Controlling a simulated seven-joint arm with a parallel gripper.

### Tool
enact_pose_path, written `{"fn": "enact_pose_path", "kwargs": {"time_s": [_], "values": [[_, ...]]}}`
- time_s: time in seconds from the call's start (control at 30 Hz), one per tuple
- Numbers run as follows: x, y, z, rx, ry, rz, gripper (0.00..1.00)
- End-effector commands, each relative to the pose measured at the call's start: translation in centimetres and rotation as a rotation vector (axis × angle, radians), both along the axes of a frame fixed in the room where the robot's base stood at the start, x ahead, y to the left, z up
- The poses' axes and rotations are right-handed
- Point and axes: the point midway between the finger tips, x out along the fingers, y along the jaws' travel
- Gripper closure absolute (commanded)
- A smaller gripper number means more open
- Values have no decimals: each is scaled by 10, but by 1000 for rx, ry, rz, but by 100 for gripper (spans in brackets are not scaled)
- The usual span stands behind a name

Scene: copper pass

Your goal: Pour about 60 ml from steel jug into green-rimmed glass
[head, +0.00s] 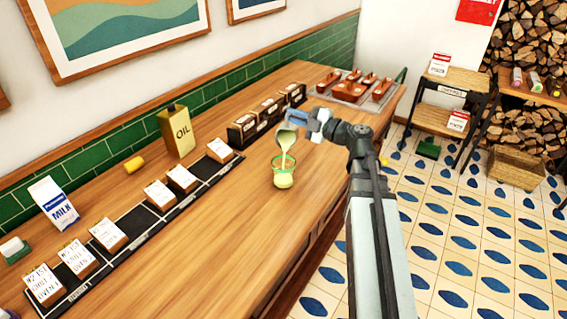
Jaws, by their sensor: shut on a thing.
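The steel jug (287,138) is held up and tilted over the green-rimmed glass (283,178). A pale yellowish stream (284,160) runs from the jug down into the glass. The glass stands upright on the wooden counter and holds pale liquid; its exact level is too small to read. My gripper (304,122) is shut on the jug from the right side, above and to the right of the glass. The fingertips are partly hidden at the jug.
A black strip with several labelled blocks (160,195) runs along the counter at left. An oil can (177,130) and a milk carton (54,203) stand behind it. Dark boxes (243,131) and a tray of copper-coloured items (352,90) stand farther back. The counter around the glass is clear.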

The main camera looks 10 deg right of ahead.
Motion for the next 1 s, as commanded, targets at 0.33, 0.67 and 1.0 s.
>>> {"fn": "enact_pose_path", "kwargs": {"time_s": [0.33,0.67,1.0], "values": [[-5,2,1,-8,-23,0,100],[-9,3,3,-16,-46,1,100],[-13,5,4,-25,-71,0,100]]}}
